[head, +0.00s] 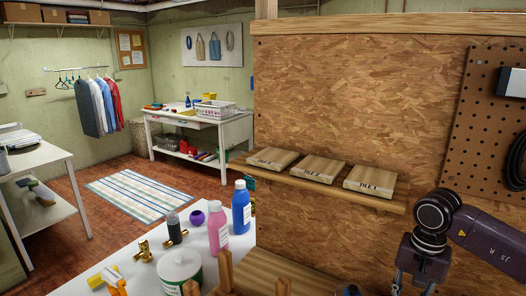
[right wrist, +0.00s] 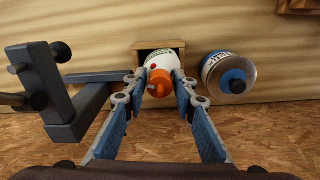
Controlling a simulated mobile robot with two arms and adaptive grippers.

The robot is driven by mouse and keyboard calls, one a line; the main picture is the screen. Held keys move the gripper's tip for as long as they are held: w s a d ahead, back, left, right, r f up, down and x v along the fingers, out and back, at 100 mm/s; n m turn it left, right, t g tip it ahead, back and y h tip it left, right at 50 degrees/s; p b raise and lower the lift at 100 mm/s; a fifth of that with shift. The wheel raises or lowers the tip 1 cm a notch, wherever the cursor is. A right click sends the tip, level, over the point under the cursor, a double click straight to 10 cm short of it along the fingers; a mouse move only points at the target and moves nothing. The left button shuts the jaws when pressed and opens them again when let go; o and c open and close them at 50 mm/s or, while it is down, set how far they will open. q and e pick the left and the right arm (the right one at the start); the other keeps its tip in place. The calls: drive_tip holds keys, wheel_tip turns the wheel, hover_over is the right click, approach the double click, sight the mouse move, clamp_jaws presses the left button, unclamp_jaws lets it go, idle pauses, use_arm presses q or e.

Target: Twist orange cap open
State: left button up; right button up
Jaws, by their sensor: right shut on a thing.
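The cap faces my camera. My right gripper (right wrist: 160,78) has its two blue fingers closed in on either side of the cap and is shut on it. The exact contact at the fingertips is small and hard to see. In the head view only part of my right gripper (head: 415,270) shows, at the bottom right. The capped bottle is not visible there. My left gripper is not in view.
A dark grey metal frame (right wrist: 60,90) is at left. A white table (head: 140,235) holds a pink bottle (head: 218,232), a blue bottle (head: 241,208) and a white tub (head: 180,270). A wooden shelf (head: 300,182) holds three blocks.

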drive_tip(key=shift+s+f+n+b, duration=0.1)
drive_tip(key=shift+n+b, duration=0.1)
drive_tip(key=shift+n, duration=0.4)
drive_tip(key=shift+f+n+b, duration=0.1)
drive_tip(key=shift+n+b, duration=0.05)
drive_tip(key=shift+n, duration=0.45)
drive_tip(key=shift+s+n, duration=0.15)
drive_tip(key=shift+n, duration=1.05)
drive_tip(key=shift+c, duration=0.2)
drive_tip(key=shift+a, duration=0.1)
drive_tip(key=shift+o, duration=0.3)
drive_tip(key=shift+f+n+b, duration=0.15)
drive_tip(key=shift+n+b, duration=0.4)
drive_tip(key=shift+n, duration=0.45)
drive_tip(key=n, duration=0.3)
drive_tip(key=o, duration=0.7)
drive_tip(key=shift+w, duration=0.25)
